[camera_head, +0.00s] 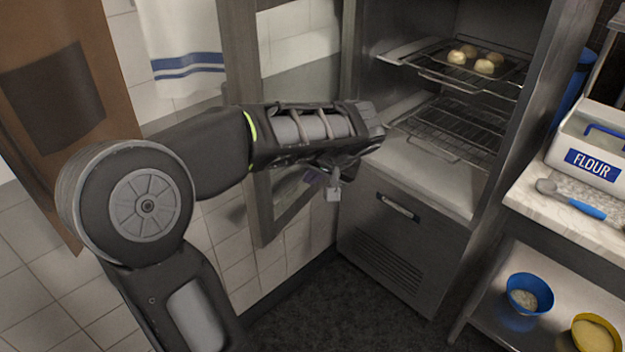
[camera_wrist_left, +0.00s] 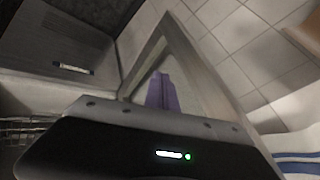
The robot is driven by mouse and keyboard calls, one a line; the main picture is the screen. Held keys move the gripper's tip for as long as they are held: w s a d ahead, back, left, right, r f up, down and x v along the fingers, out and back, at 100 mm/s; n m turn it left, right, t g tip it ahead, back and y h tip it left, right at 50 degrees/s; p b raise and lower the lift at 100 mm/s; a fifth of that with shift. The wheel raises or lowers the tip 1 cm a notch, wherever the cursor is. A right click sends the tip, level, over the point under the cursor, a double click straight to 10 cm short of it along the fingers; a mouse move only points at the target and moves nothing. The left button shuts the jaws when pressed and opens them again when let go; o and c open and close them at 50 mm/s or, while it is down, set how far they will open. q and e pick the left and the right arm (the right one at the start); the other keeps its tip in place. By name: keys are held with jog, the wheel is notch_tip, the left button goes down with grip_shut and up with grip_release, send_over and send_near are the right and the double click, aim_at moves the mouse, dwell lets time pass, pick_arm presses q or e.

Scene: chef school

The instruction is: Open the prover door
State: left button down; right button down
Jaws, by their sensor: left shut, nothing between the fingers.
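The prover (camera_head: 395,235) is a steel cabinet in the middle right of the head view, its front uncovered and its wire racks showing. Its framed glass door (camera_head: 262,215) stands swung out to the left, at a wide angle to the cabinet. The door's lower frame corner also shows in the left wrist view (camera_wrist_left: 180,38). My left arm crosses in front of the door. My left gripper (camera_head: 325,186) points down near the door's inner face, shut and empty. Its purple fingers (camera_wrist_left: 163,92) overlap the glass in the wrist view; I cannot tell whether they touch. My right gripper is not in view.
Several dough balls (camera_head: 474,58) sit on the upper rack. A counter at right holds a flour bin (camera_head: 590,150) and a blue-handled scoop (camera_head: 572,200). Blue (camera_head: 529,294) and yellow (camera_head: 597,334) bowls stand below. A striped towel (camera_head: 185,50) hangs behind the door. The floor before the prover is clear.

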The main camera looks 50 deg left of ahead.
pick_arm(q)
jog(key=s+v, duration=0.1)
jog(key=v, duration=0.9)
jog(key=shift+a, duration=0.25)
